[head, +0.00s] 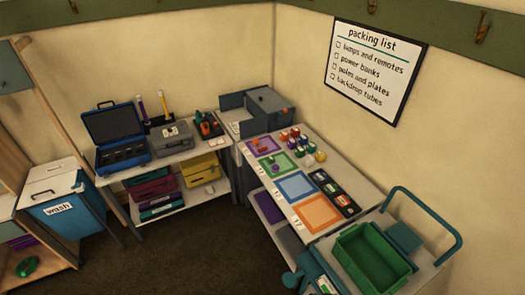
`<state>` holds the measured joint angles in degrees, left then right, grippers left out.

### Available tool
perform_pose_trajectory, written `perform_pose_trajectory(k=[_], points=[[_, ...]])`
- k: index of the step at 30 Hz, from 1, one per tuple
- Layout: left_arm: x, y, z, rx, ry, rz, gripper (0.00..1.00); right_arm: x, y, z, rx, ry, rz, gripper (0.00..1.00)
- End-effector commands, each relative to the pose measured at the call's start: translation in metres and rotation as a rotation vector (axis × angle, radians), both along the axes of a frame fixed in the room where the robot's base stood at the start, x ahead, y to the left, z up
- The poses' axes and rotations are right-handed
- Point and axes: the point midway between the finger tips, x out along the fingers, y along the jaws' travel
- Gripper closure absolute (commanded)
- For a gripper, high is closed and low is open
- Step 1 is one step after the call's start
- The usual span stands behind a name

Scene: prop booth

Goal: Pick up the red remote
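Neither of my grippers shows in the head view. I cannot make out with certainty which thing is the red remote. Small red pieces (284,135) stand in a cluster with green, purple and white ones at the back of the right-hand table. A small orange-red piece (263,142) sits on the purple-bordered mat (254,151). A red object (205,128) stands in a dark holder on the left-hand table. All are too small to tell their shape.
The right-hand table (352,178) also bears green, blue and orange mats and several dark blocks (331,187). A green tray (345,245) on a cart stands in front. An open blue case (115,130) lies on the left-hand table. Dark floor (200,245) is clear between them.

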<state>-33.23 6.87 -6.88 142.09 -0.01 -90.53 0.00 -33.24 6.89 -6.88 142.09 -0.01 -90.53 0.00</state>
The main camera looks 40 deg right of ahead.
Motion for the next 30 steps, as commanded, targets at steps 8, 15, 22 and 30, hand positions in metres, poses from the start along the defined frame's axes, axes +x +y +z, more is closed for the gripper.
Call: perform_pose_trajectory(k=[8,15,22,30], points=[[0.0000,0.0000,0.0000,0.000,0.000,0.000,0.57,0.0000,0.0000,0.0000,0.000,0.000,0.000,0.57],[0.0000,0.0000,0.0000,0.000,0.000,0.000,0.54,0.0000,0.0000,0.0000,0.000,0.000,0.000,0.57],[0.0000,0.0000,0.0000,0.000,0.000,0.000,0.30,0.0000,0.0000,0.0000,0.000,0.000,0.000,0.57],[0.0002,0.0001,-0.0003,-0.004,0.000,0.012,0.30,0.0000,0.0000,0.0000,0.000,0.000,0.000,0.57]])
